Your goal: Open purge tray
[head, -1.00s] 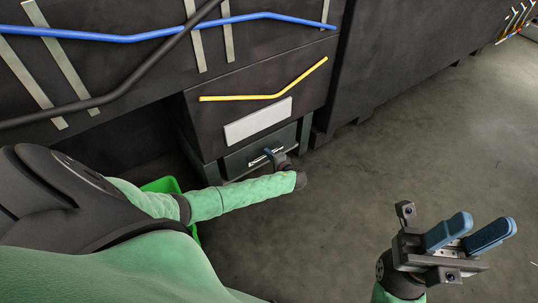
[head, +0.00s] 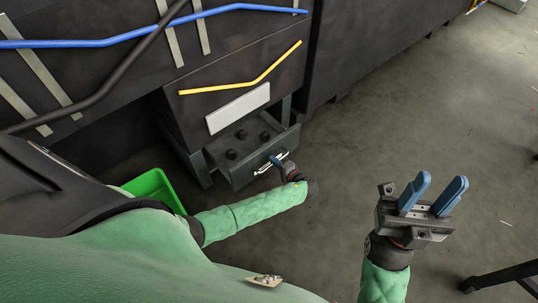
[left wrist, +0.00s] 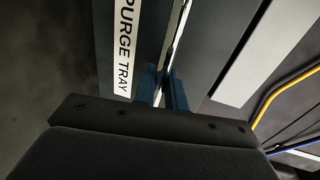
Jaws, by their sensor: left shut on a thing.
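The purge tray (head: 246,173) is a dark drawer at the bottom of the dark cabinet. It is pulled partly out, and several dark round pieces (head: 242,135) show inside. Its metal handle (head: 265,168) runs along the front. My left gripper (head: 278,162) is shut on this handle, with its blue fingers around the bar. In the left wrist view, the blue fingers (left wrist: 163,86) close on the handle beside the white "PURGE TRAY" label (left wrist: 125,45). My right gripper (head: 437,184) is open and empty above the floor at the right, away from the tray.
A green bin (head: 155,188) stands on the floor left of the tray. A blank pale plate (head: 238,108) and a yellow tube (head: 235,87) are on the cabinet above the tray. The grey floor right of the tray is clear. A dark leg (head: 500,278) shows at lower right.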

